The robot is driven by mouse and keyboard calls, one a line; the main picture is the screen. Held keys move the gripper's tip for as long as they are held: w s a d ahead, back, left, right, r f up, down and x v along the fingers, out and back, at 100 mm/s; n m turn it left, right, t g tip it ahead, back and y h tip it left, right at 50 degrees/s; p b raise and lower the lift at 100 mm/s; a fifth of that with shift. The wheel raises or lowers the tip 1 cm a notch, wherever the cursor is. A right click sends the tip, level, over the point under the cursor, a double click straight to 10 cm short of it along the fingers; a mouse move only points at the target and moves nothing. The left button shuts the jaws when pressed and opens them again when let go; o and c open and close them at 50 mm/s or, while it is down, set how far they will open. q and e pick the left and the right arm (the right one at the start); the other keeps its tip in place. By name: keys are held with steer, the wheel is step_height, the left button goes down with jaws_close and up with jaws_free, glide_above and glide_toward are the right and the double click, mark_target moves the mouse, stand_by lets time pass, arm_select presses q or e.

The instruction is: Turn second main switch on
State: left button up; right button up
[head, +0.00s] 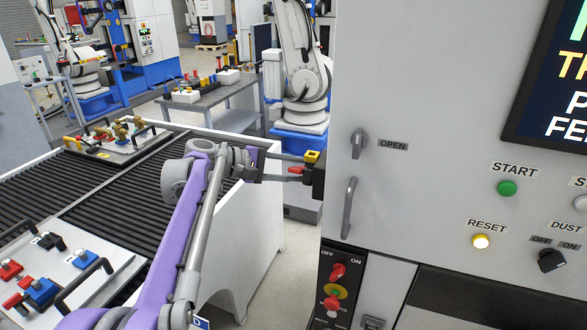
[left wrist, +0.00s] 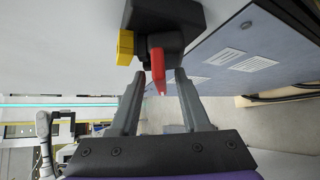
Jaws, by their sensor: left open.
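A black switch box (head: 319,183) with a yellow part (head: 312,156) and a red lever (head: 296,170) sticks out from the left side of the grey machine cabinet. In the left wrist view the red lever (left wrist: 158,70) points down from the black box (left wrist: 165,15), beside the yellow part (left wrist: 125,47). My left gripper (head: 303,168) is open at the lever. In the left wrist view its fingertips (left wrist: 160,76) stand on either side of the lever, with gaps visible. A red rotary switch (head: 338,272) marked OFF and ON sits on the cabinet's lower front. My right gripper is out of view.
A roller conveyor (head: 80,185) with fixture trays lies at left, under my arm.

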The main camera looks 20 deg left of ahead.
arm_select(q)
steer(key=shift+w+d+f, duration=0.1)
steer(key=shift+w, duration=0.05)
steer(key=shift+c, duration=0.3)
jaws_close()
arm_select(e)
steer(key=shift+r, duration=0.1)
